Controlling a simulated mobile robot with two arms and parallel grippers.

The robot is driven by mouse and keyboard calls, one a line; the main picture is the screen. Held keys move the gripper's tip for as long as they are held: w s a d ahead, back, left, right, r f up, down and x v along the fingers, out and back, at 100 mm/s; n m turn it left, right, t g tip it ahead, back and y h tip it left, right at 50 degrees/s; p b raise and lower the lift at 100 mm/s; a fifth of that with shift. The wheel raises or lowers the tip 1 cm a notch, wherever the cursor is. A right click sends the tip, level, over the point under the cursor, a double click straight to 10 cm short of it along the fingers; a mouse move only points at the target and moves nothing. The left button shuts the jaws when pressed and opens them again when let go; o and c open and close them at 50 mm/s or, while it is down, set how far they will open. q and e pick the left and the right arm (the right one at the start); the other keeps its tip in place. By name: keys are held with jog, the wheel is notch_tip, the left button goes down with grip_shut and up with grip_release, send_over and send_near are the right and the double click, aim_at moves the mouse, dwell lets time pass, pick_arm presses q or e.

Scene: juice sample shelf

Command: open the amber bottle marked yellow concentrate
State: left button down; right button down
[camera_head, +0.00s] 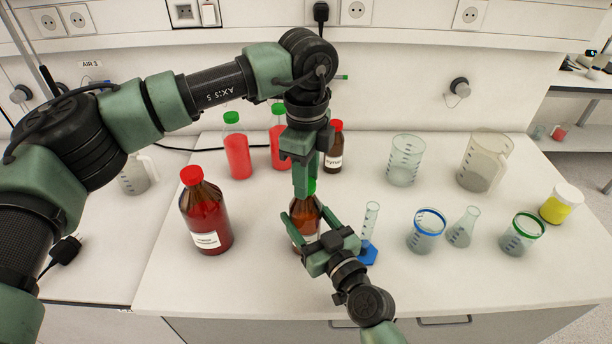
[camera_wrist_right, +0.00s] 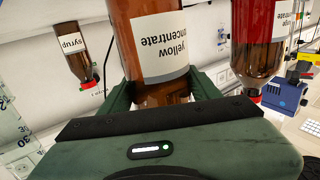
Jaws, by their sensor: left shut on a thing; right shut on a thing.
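The amber bottle marked yellow concentrate (camera_head: 304,212) stands on the bench in the middle of the head view. In the right wrist view its label (camera_wrist_right: 160,46) reads upside down. My right gripper (camera_head: 309,229) is shut on the bottle's body from the front. Its fingers show on both sides of the glass in the wrist view (camera_wrist_right: 160,92).
A large red-capped amber bottle (camera_head: 205,215) stands left. Red juice bottles (camera_head: 237,155) and a syrup bottle (camera_head: 334,155) stand behind. A measuring cylinder (camera_head: 369,222) is close on the right, then beakers (camera_head: 426,232), a flask (camera_head: 462,230) and a yellow jar (camera_head: 559,205).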

pick_arm(q)
jog(key=shift+r, duration=0.2)
jog(key=shift+r, duration=0.9)
jog(key=shift+r, duration=0.15)
jog(key=shift+r, duration=1.9)
pick_arm(e)
jog(key=shift+c, duration=1.3)
grip_release()
